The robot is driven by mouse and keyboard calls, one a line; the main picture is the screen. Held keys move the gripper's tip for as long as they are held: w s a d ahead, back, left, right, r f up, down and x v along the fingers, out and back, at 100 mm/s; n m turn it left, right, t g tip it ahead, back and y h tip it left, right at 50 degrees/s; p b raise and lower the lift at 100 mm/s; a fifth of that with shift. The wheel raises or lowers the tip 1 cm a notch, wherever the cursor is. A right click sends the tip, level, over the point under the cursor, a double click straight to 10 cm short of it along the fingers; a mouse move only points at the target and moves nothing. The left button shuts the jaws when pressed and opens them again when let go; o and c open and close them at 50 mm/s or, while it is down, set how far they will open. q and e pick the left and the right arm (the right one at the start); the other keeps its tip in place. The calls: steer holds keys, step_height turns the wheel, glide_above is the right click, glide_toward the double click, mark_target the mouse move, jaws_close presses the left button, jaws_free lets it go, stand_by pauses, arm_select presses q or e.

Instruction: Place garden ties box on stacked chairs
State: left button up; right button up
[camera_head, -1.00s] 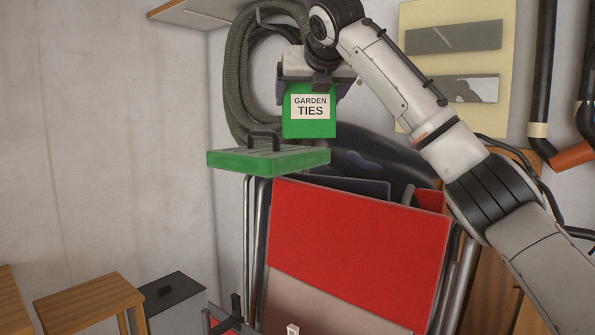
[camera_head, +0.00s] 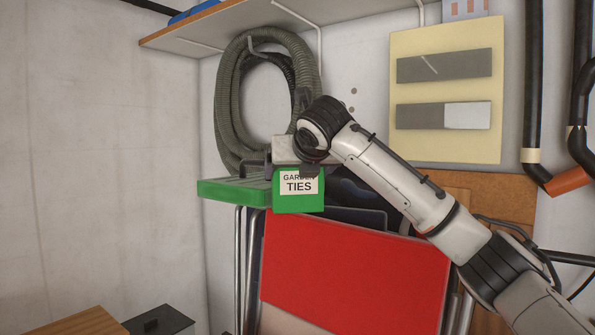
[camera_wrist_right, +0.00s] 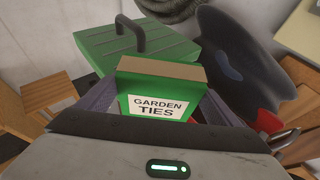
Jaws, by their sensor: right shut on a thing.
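The garden ties box (camera_head: 298,201) is green with a white label. My right gripper (camera_head: 308,166) is shut on it and holds it upright from above. In the right wrist view the box (camera_wrist_right: 158,88) is between the two fingers, label towards the camera. The stacked chairs (camera_head: 355,272) show a large red panel and metal legs below the box. In the head view the box overlaps the right end of a green case with a dark handle (camera_head: 232,188); I cannot tell whether they touch. My left gripper is not in view.
A coiled grey hose (camera_head: 228,100) hangs on the wall behind. A shelf (camera_head: 225,25) is above, and a pale yellow board (camera_head: 445,142) is at right. A wooden stool (camera_head: 85,322) and a dark box (camera_head: 157,322) are at lower left.

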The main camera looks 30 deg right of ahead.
steer(key=shift+f, duration=0.1)
steer(key=o, duration=1)
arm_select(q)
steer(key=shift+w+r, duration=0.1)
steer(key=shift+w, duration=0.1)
arm_select(e)
steer(key=shift+s+a+r, duration=0.1)
steer(key=shift+r, duration=0.15)
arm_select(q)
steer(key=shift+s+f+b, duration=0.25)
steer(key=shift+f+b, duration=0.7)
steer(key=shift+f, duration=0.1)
arm_select(e)
steer(key=v, duration=1.1)
steer(key=shift+s+a, duration=0.15)
steer(key=shift+s, duration=0.15)
steer(key=shift+r, duration=0.1)
